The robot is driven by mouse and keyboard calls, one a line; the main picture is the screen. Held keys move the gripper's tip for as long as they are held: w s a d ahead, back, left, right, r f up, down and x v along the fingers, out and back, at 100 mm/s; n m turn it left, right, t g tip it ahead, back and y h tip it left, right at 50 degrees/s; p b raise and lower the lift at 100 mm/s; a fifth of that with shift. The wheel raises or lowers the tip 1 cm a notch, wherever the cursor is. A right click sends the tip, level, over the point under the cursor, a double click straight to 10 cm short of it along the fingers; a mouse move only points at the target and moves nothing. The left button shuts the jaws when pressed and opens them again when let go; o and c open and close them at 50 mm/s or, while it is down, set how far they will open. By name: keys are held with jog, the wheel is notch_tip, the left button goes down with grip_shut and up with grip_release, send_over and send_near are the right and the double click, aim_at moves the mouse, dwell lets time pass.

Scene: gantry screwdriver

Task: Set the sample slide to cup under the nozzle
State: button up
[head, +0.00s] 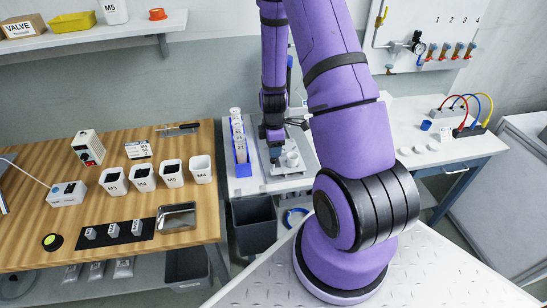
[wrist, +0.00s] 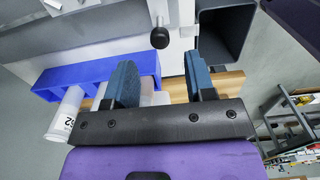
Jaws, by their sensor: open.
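My gripper (wrist: 159,62) is open, its two blue fingers apart with nothing held between them. In the wrist view a black round knob (wrist: 160,38) on a short metal rod lies just beyond the fingertips, lined up with the gap and not touched. It looks like the sample slide's handle. In the head view my gripper (head: 274,136) is over the grey station plate (head: 255,170). A white cup (head: 292,158) stands on that station. My arm hides part of the station, and I cannot make out the nozzle or where the slide is along its travel.
A blue rack (head: 242,170) of white labelled containers stands left of the station; it is close to my left finger in the wrist view (wrist: 90,72). A dark bin (head: 254,222) is below the bench front. A wooden table (head: 70,215) with cups is at left.

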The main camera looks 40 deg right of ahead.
jog(key=shift+f, duration=2.6)
grip_shut()
